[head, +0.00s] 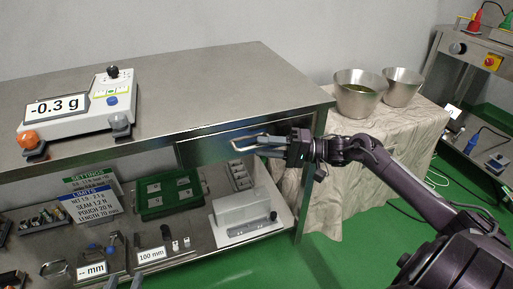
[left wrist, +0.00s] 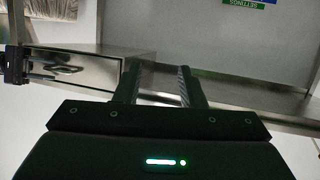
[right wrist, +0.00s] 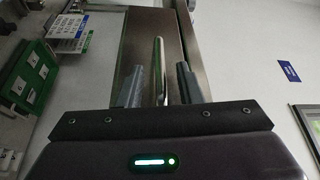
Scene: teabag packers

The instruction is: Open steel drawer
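The steel drawer (head: 215,150) hangs under the right part of the steel table's front edge, with a bar handle (head: 268,138) on its front. The drawer looks shut, with no inside showing. My right gripper (head: 276,146) is at the handle. In the right wrist view, the handle bar (right wrist: 160,62) stands between the two open fingers (right wrist: 157,80), with gaps visible on both sides. The left wrist view also shows the drawer (left wrist: 95,75), with its handle near my right gripper at the left. My left gripper (left wrist: 157,80) is open, with nothing between its fingers.
A scale (head: 75,112) stands on the steel table (head: 200,85). The lower shelf holds a green tray (head: 150,212), a white device (head: 243,210) and tools. Two metal bowls (head: 358,92) stand on a cloth-covered table at the right. Green floor is clear in front.

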